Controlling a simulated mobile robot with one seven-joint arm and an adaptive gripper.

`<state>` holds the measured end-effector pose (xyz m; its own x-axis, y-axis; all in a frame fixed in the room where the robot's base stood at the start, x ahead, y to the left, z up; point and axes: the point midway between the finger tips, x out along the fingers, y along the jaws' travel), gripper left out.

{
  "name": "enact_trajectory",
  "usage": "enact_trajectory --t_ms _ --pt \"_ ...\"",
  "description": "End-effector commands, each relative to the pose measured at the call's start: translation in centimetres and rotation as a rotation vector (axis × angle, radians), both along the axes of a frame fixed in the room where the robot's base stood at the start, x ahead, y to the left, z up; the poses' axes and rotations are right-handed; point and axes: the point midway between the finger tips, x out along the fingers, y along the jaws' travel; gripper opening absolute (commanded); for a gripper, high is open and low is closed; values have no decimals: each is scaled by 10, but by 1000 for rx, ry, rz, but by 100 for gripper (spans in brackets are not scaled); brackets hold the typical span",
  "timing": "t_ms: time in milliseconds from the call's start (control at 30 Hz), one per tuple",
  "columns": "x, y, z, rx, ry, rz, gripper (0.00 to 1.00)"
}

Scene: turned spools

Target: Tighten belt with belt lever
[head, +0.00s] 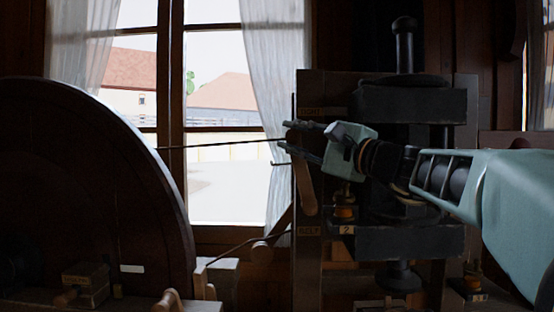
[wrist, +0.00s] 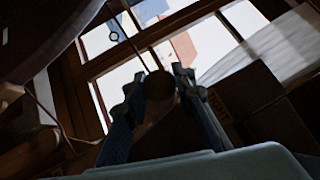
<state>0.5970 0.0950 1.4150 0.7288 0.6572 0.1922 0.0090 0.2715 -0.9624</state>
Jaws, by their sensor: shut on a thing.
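The wooden belt lever (head: 306,190) stands nearly upright at the left edge of the dark machine frame, its upper end near a label (head: 310,112) that reads TIGHT in the wrist view (wrist: 217,104). My gripper (head: 287,135) is shut on the lever's upper end. In the wrist view, the round lever end (wrist: 160,86) sits between the two fingers of my gripper (wrist: 157,80). The thin belt's upper run (head: 215,145) looks straight, from the big dark wheel (head: 110,190) toward the frame. Its lower run (head: 240,246) curves. The lever's pivot is unclear.
The dark frame (head: 410,105) with heavy blocks stands behind my gripper. A second label (head: 309,230) sits lower on its post, too small to read surely. A small wooden box (head: 86,284) lies before the wheel. A window (head: 225,180) is behind.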

Motion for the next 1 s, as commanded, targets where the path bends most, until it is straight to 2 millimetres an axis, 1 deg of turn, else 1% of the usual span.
enact_trajectory --t_ms 33,233,767,800,933,1000 --pt "1 -7 -3 18 -3 -8 0" --pt "0 -16 2 71 -4 -9 0" --pt "1 -19 5 92 -3 -9 0" --pt "1 -19 5 92 -3 -9 28" --pt "0 -18 4 90 -4 -7 42" --pt "0 -17 4 90 -4 -5 43"
